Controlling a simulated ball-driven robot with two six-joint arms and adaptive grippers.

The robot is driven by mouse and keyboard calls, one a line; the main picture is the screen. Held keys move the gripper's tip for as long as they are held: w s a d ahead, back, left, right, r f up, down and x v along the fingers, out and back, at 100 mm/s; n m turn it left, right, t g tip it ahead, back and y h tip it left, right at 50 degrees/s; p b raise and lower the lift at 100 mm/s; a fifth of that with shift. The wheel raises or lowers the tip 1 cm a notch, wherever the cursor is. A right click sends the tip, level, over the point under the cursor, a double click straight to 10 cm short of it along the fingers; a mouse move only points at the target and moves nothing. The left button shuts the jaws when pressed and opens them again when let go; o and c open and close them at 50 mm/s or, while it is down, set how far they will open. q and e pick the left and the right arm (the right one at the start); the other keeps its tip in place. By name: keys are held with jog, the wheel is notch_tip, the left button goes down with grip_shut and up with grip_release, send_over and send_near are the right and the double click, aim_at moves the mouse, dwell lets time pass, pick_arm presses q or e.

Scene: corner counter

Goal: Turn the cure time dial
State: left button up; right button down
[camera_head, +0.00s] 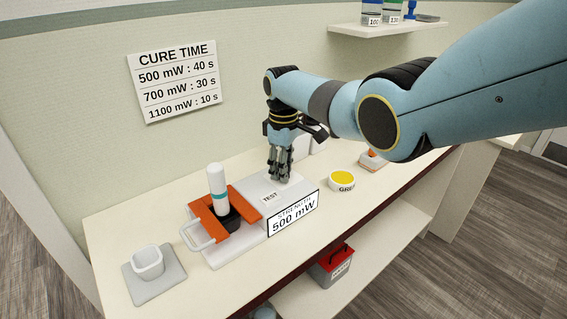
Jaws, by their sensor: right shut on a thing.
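My right gripper (280,168) points down at the right part of a white device on the counter. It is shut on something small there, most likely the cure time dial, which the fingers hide. The device's white top (258,190) reads "TEST", and a front sign (293,212) reads "STRENGTH 500 mW". A white and teal cylinder (217,188) stands upright in a dark holder at the orange frame (243,201). A wall chart (175,80) headed "CURE TIME" lists 500 mW : 40 s, 700 mW : 30 s and 1100 mW : 10 s. My left gripper is not in view.
A white cup (148,262) sits on a grey pad (158,288) at the left. A round white tub with a yellow top (343,180) and an orange and white item (373,160) stand at the right. A red-lidded box (331,266) is below. The front counter strip is clear.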

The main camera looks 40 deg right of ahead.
jog(key=m+p, duration=0.1)
jog(key=m, duration=0.4)
jog(key=shift+m, duration=0.3)
jog(key=m+p, duration=0.1)
jog(key=m, duration=0.4)
dwell(0.4)
jog(key=c, duration=1)
grip_release()
notch_tip(320, 180, up, 12)
